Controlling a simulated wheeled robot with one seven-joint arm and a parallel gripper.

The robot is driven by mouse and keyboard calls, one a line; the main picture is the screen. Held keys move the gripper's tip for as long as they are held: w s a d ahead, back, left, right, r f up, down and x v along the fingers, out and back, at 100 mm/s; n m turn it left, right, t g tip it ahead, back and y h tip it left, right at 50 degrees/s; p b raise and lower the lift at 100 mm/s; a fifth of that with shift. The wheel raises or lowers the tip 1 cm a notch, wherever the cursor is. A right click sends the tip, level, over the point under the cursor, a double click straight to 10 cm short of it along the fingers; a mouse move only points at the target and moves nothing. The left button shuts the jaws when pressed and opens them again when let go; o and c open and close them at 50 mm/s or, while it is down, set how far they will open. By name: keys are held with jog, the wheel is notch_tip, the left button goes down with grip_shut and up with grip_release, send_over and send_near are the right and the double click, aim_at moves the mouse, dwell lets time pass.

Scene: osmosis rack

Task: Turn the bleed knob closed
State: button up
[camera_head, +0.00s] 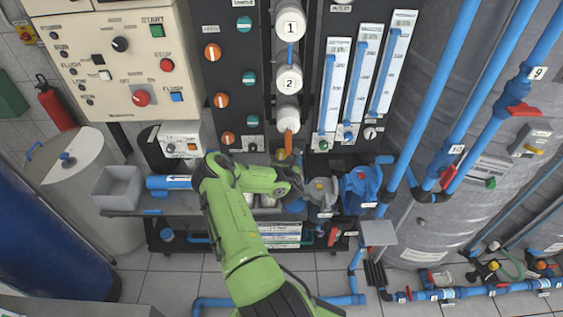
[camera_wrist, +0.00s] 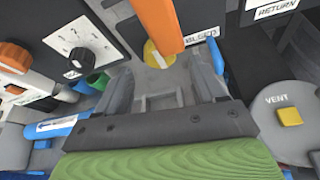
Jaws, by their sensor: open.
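The bleed knob (camera_wrist: 157,54) is a round yellow knob with a white line across its face. It sits under the orange pipe end (camera_wrist: 158,20), beside a partly hidden BLEED label (camera_wrist: 201,40). In the head view the yellow knob (camera_head: 281,154) shows small, low on the dark panel below the pipe. My gripper (camera_wrist: 165,68) is open, with its grey fingers on either side of the knob in the wrist view. The jaws look empty. I cannot tell the remaining distance or whether a finger touches the knob. The exact line angle is hard to read.
The orange pipe hangs close above my fingers. A grey disc marked VENT with a yellow square (camera_wrist: 289,117) is at right. A black dial (camera_wrist: 82,57) is at left. Blue pumps (camera_head: 360,186) and pipes crowd the right, and a grey bin (camera_head: 118,188) stands left.

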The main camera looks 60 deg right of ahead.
aim_at(281, 156)
jog(key=x, duration=0.4)
jog(key=shift+w+d+f+b, duration=0.1)
jog(key=shift+d+b, duration=0.1)
jog(key=shift+b, duration=0.1)
jog(key=c, duration=1.1)
